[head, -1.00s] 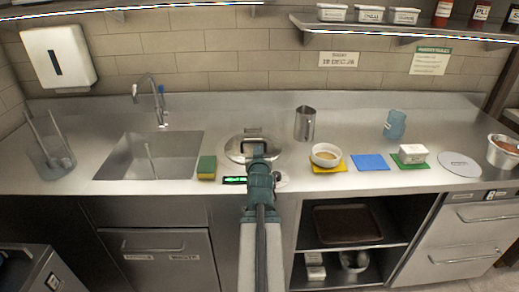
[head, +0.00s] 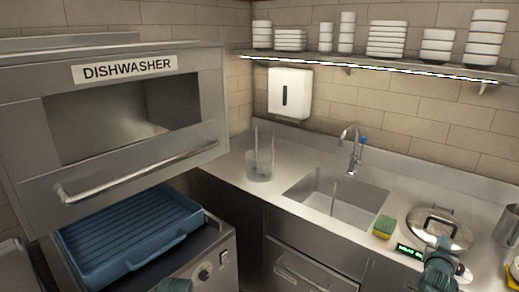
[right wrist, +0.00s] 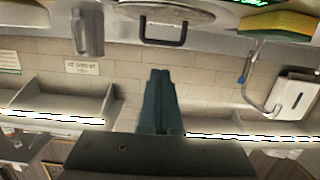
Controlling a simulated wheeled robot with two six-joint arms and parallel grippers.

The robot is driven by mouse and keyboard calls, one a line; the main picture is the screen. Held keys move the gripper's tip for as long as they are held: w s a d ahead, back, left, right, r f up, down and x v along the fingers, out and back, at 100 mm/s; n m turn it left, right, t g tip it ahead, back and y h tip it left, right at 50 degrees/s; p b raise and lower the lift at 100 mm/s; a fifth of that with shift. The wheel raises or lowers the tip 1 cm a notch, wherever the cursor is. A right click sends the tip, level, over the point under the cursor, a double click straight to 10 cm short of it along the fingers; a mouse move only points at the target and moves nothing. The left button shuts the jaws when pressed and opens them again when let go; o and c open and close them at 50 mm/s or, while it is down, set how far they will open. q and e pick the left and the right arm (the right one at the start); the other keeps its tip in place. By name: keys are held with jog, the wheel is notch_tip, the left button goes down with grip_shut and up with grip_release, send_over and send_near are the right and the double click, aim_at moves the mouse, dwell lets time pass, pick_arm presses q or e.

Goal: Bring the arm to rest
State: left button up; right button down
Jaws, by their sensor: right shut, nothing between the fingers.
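My right gripper (head: 442,245) is at the lower right of the head view, in front of the round metal lid (head: 460,238) on the counter. In the right wrist view, which is upside down, its two teal fingers (right wrist: 160,75) are together with nothing between them. The lid (right wrist: 165,10) and its dark handle appear beyond and apart from the fingertips there. A teal part of my left arm shows at the bottom edge of the head view; its fingers do not show.
The dishwasher (head: 120,165) has a blue rack (head: 125,240) in its opening. The sink (head: 335,205), a clear container (head: 259,165) and a sponge (head: 383,227) are left of the lid. A metal cup (head: 508,228) stands right of it. White dishes fill the shelf (head: 370,62).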

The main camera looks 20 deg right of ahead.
jog(key=w+a, duration=0.1)
jog(key=w, duration=0.1)
jog(key=w+a+f+n+y, duration=0.1)
jog(key=w+a, duration=0.1)
jog(key=w+a+f+y, duration=0.1)
jog(key=w+a, duration=0.1)
jog(key=shift+w+a+n+t+p, duration=0.2)
jog(key=shift+n+t+p, duration=0.1)
jog(key=shift+t+p, duration=0.1)
jog(key=w+a+f+n+g+y+p, duration=0.1)
jog(key=w+a+f+n+y, duration=0.2)
jog(key=a, duration=0.6)
jog(key=w+a+f+n+y, duration=0.1)
jog(key=w+a+f+y, duration=0.15)
jog(key=w+a, duration=0.4)
jog(key=w+a+f+n+g+y+p, duration=0.1)
jog(key=w+a+f+n+y, duration=0.15)
jog(key=a, duration=0.85)
jog(key=s+a+f+n+g+y+p, duration=0.1)
jog(key=s+a+n+g+y, duration=0.1)
jog(key=a, duration=0.8)
jog(key=s+a+f+n+g+y+p, duration=0.1)
jog(key=a+n+g, duration=0.1)
jog(key=a, duration=0.7)
jog(key=s+a+n+g+h, duration=0.1)
jog(key=s+a+n+g, duration=0.2)
jog(key=s+a, duration=0.7)
jog(key=shift+s+a+f+g+p, duration=0.2)
jog(key=shift+a+g+p, duration=0.3)
jog(key=shift+a, duration=1.05)
